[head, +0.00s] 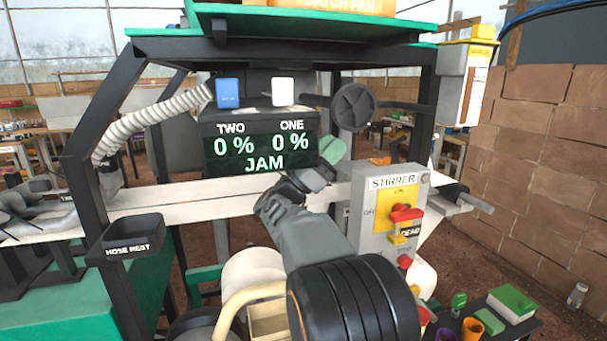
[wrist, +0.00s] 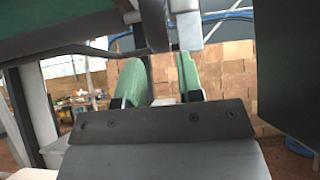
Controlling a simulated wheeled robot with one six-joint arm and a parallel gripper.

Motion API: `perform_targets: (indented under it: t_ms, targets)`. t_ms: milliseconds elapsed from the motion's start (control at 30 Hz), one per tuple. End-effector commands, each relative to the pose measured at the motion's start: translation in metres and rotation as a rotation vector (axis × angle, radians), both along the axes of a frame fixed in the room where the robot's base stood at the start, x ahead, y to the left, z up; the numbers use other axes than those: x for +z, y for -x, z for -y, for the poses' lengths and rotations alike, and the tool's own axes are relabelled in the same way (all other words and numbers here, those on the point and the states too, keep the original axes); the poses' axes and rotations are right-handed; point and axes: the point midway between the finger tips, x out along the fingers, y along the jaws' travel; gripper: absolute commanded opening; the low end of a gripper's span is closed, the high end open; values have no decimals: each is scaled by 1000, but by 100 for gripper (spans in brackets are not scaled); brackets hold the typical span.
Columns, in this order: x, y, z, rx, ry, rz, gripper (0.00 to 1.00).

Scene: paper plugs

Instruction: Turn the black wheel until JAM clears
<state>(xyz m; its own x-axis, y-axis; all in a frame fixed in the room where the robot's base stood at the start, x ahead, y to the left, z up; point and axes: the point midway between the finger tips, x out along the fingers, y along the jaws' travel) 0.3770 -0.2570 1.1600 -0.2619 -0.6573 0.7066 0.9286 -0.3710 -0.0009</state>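The black wheel (head: 354,106) is a dark disc on a shaft at the right of the display, under the green roof. The display (head: 260,147) reads TWO 0 %, ONE 0 % and JAM. My gripper (head: 331,160) is below and slightly left of the wheel in the head view, with a visible gap between them there. In the wrist view its two green finger pads (wrist: 162,78) stand apart with brick wall showing between them, so it is open and empty. Dark parts cross above the fingertips in the wrist view; I cannot tell whether one is the wheel.
The grey STIRRER box (head: 388,215) with a red knob stands right of my arm. A pale beam (head: 190,205) crosses behind my gripper. A blue block (head: 228,93) and a white block (head: 283,91) sit above the display. The black HOSE REST tray (head: 130,232) is at left.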

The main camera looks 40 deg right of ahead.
Motion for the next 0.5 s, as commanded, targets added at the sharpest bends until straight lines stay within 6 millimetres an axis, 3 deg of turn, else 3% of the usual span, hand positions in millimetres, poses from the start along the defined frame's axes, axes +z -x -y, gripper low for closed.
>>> perform_targets:
  t_ms: [200, 500]
  targets:
    - [-31, -12, -27, 3, -1, -1, 34]
    - [-54, -20, -50, 1, 1, 0, 34]
